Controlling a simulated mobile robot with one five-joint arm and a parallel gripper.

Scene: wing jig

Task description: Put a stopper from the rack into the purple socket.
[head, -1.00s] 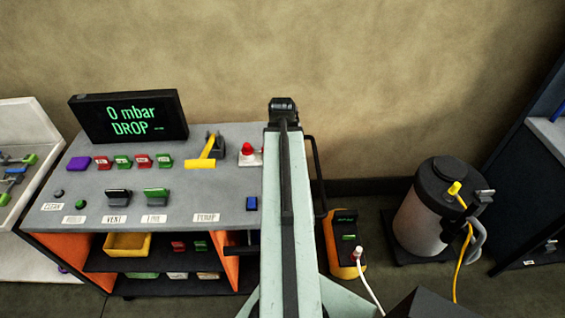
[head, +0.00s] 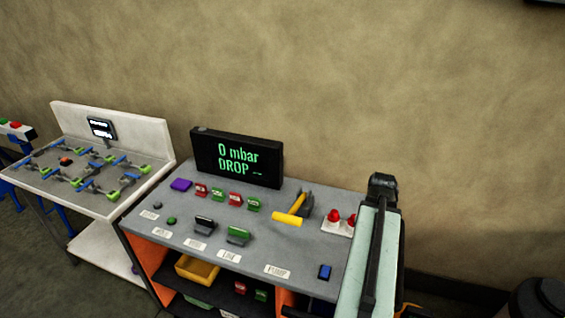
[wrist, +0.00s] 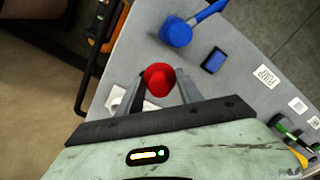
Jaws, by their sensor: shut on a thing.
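The purple socket (head: 181,185) is a small block at the back left of the grey bench top, left of a row of red and green blocks. Red round-topped stoppers (head: 333,217) stand on a white rack (head: 343,230) at the right of the bench in the head view, beside my arm. In the wrist view my gripper (wrist: 157,82) is shut on a red stopper (wrist: 160,76), with one finger on each side. Its lower part is hidden, and I cannot tell how high it is. My arm hides the gripper in the head view. The socket is outside the wrist view.
A black display (head: 237,158) reading "0 mbar DROP" stands at the back of the bench. A yellow lever (head: 288,218) rises between socket and rack. The wrist view shows a blue-knobbed handle (wrist: 176,33) and a blue block (wrist: 214,60). A white workbench (head: 108,205) stands at the left.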

